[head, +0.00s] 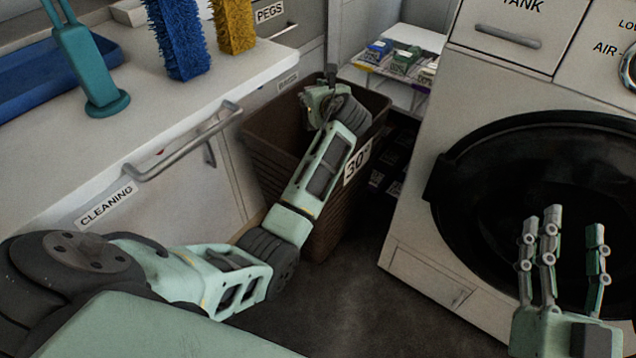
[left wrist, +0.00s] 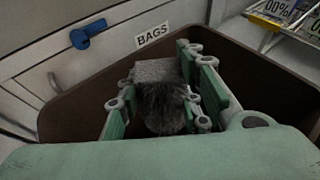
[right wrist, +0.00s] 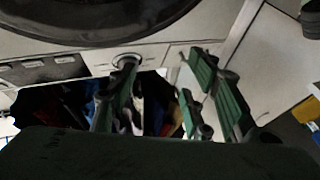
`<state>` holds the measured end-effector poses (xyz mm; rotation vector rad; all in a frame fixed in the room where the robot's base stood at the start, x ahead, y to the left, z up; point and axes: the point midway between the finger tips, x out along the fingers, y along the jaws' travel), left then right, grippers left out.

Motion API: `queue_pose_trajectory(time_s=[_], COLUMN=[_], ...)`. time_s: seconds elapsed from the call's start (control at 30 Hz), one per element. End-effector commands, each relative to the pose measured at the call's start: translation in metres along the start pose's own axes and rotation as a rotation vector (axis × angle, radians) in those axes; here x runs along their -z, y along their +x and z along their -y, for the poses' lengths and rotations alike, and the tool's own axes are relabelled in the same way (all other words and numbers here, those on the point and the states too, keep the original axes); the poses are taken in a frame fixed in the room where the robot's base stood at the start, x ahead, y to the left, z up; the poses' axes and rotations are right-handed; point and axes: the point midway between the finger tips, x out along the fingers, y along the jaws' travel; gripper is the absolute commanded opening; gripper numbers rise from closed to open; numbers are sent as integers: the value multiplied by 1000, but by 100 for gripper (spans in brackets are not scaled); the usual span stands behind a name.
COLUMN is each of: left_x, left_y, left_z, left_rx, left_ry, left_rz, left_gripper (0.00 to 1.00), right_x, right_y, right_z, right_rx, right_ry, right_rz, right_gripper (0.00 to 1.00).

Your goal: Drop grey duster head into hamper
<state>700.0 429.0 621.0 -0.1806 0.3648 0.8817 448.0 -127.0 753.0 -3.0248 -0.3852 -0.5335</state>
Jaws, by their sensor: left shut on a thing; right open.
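The grey duster head (left wrist: 160,95), fuzzy and dark grey, is between the fingers of my left gripper (left wrist: 160,100) in the left wrist view. The brown hamper (head: 277,181), with a "30°" label, stands between the counter and the washer. My left gripper (head: 320,98) is over the hamper's opening, shut on the duster head. In the left wrist view the hamper's wall (left wrist: 72,112) surrounds the gripper and duster head. The arm hides part of the hamper in the head view. My right gripper (head: 568,236) is open and empty in front of the washer.
The washer (head: 420,205) with a dark round door fills the right. The counter (head: 130,107) at the left carries a blue duster (head: 178,38), a yellow duster (head: 234,22), a teal-handled tool (head: 88,62) and a blue tray (head: 40,78). A wire shelf (head: 392,68) with small boxes is behind the hamper.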

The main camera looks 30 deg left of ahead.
Motion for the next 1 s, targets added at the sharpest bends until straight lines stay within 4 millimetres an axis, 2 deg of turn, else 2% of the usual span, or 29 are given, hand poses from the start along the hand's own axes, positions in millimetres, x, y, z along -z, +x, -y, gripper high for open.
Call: queue_pose_trajectory(time_s=[0.2,0.43,0.6,0.9,0.93,1.0], left_x=[5,7,8,7,7,7], left_y=[2,3,3,3,3,3], left_z=[0,0,0,0,0,0], left_rx=[0,0,0,0,0,0], left_ry=[-1,-1,0,0,0,0], left_rz=[0,1,1,1,1,1], left_gripper=[8,8,8,8,35,41], right_x=[31,58,67,69,69,69], right_y=[-3,-9,-12,-13,-13,-13], right_z=[4,7,8,8,8,8], right_rx=[9,14,16,16,16,16], right_ry=[7,13,15,15,15,15], right_rz=[-169,-304,-351,-360,-360,-360], right_gripper=[46,46,46,46,46,46])
